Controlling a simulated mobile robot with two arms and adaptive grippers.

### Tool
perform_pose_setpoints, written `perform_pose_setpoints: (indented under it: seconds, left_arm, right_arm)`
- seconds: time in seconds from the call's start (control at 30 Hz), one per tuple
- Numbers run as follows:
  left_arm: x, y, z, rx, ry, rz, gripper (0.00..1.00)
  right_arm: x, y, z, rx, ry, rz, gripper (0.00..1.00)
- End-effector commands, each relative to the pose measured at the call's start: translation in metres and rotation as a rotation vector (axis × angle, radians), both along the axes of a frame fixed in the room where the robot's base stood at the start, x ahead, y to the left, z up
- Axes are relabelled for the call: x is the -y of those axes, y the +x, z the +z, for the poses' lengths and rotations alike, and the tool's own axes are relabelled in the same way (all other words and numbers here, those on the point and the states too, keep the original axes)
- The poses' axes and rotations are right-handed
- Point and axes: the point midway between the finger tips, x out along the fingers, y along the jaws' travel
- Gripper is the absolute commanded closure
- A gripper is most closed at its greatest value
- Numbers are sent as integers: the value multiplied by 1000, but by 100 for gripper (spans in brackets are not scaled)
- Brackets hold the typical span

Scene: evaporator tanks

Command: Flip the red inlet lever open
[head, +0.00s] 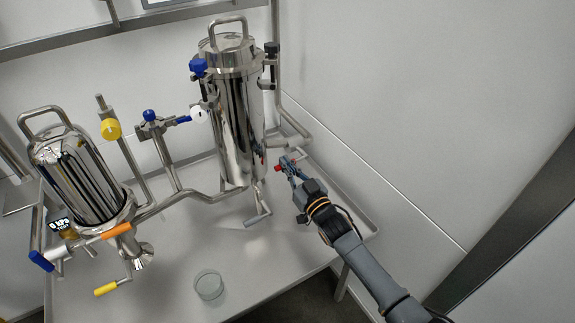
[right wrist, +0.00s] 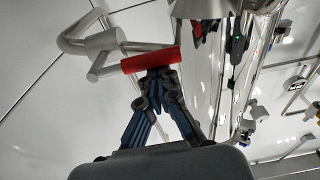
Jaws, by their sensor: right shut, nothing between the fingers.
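The red inlet lever (head: 279,168) is a small red handle to the right of the tall steel tank (head: 238,125) in the head view. In the right wrist view the red lever (right wrist: 150,60) lies nearly level across the picture, beside a steel pipe. My right gripper (head: 289,162) is at the lever, its fingers closed with nothing between them. In the right wrist view the fingertips of the right gripper (right wrist: 158,76) are right at the lever's near side, touching or almost touching it. The left gripper is not in view.
A smaller steel tank (head: 80,178) stands at the left. Yellow (head: 106,289), orange (head: 116,231) and blue (head: 41,261) handles sit around it. A glass dish (head: 209,285) stands on the table (head: 175,280). A bare wall (head: 400,90) rises close at the right.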

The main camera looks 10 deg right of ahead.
Motion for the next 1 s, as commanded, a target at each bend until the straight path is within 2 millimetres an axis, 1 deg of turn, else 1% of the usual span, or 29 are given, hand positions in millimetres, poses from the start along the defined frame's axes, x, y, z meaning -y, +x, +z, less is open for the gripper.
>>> perform_pose_setpoints:
  seconds: [0.03,0.17,0.5,0.6,0.7,0.8,1.0]
  left_arm:
    - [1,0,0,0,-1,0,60]
    - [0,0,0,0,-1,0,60]
    - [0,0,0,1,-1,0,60]
    - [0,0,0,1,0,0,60]
    - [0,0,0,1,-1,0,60]
    - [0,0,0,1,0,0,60]
    - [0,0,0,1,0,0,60]
  right_arm:
    - [1,-2,-4,-7,-2,-1,100]
    - [6,-14,-7,-9,-2,-1,100]
    - [29,-80,-14,-5,-2,0,100]
    - [35,-95,-15,-2,-2,1,100]
    - [39,-105,-16,-1,-1,0,100]
    - [41,-110,-17,-1,-1,0,100]
    - [41,-112,-17,1,-1,0,100]
